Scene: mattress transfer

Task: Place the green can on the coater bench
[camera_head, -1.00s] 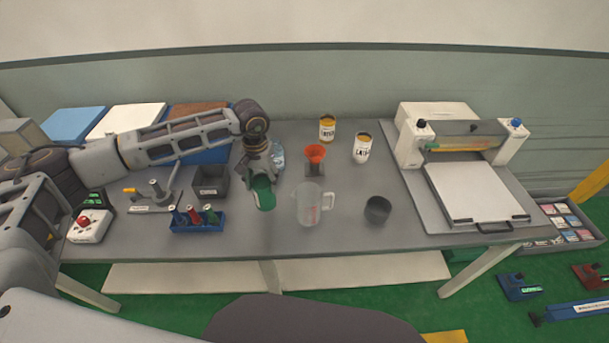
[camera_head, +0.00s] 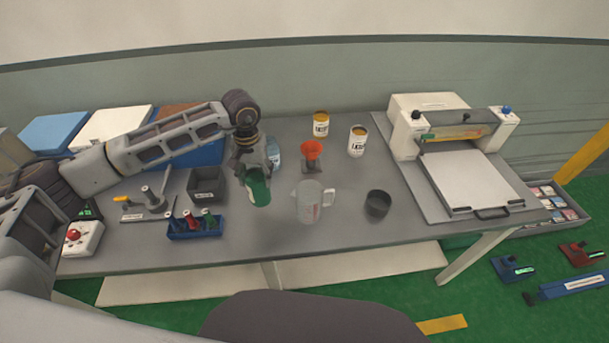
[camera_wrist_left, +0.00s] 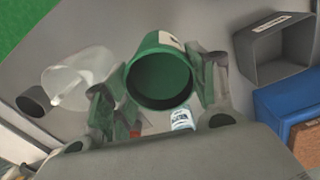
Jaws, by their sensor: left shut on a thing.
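The green can (camera_head: 258,192) is held by my left gripper (camera_head: 252,168) over the bench, left of the clear jug. In the left wrist view the green can (camera_wrist_left: 161,64) sits between the two fingers of the left gripper (camera_wrist_left: 160,90), with its dark round end facing the camera. The can looks slightly tilted in the head view. I cannot tell whether its lower end touches the bench. The grey coater bench (camera_head: 330,232) carries the white coater (camera_head: 470,180) at its right end. My right gripper is not in view.
A blue rack (camera_head: 195,225) stands at the front left. Two labelled cans (camera_head: 357,141) stand at the back. Bench space between the cup and coater is clear.

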